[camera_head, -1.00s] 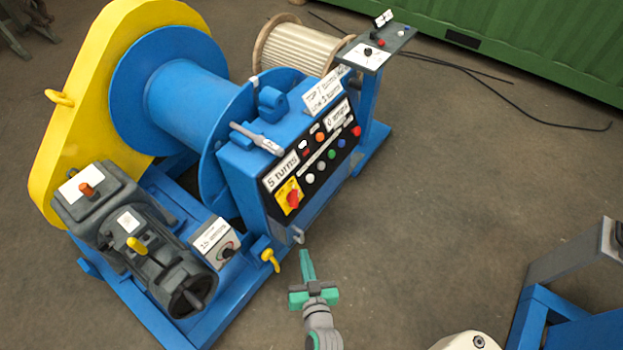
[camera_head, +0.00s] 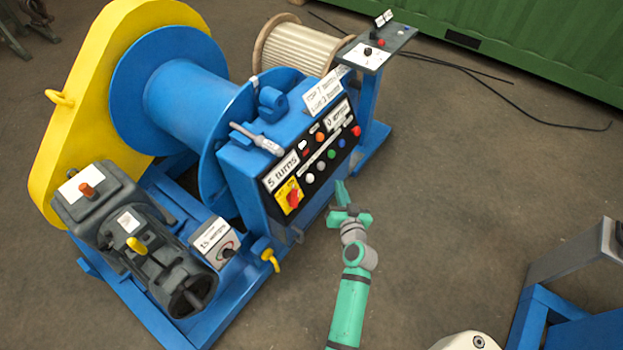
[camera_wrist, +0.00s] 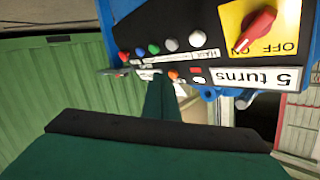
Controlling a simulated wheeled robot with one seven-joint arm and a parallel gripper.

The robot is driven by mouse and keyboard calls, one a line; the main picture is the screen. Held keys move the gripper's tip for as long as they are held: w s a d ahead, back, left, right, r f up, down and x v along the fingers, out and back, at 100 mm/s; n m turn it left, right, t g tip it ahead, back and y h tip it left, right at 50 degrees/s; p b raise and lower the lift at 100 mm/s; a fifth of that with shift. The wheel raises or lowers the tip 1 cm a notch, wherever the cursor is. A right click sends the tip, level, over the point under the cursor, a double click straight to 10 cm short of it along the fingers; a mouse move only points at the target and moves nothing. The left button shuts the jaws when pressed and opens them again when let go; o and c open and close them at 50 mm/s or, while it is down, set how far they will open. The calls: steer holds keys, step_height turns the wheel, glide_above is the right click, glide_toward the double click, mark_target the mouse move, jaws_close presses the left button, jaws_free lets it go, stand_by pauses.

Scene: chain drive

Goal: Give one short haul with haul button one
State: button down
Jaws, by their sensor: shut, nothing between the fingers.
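The blue control box has a black panel (camera_head: 313,160) with a row of buttons: a white button (camera_head: 310,179), a grey button, a green button (camera_head: 332,154), a blue button (camera_head: 342,144) and a red button (camera_head: 357,131). The wrist view shows the row upside down, with the white button (camera_wrist: 197,39) and a strip starting "HAUL" (camera_wrist: 205,54). I cannot read which is haul button one. My gripper (camera_head: 341,190) is shut and empty, in front of the panel's lower edge, apparently apart from the buttons. Its green fingers (camera_wrist: 160,97) point toward the panel in the wrist view.
A red switch on a yellow plate (camera_head: 289,195) and a "5 turns" card (camera_head: 281,172) sit at the panel's left end. A small pedestal (camera_head: 376,48) stands behind right. A blue frame (camera_head: 545,315) is at lower right; floor between is clear.

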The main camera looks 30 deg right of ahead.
mark_target(310, 179)
steer(key=w+a+f, duration=0.3)
steer(key=w+f, duration=0.1)
steer(key=w, duration=0.3)
steer(key=shift+w, duration=0.15)
stand_by(0.3)
steer(key=shift+w, duration=0.1)
stand_by(1.9)
steer(key=shift+w+a+f, duration=0.15)
steer(key=shift+w, duration=0.1)
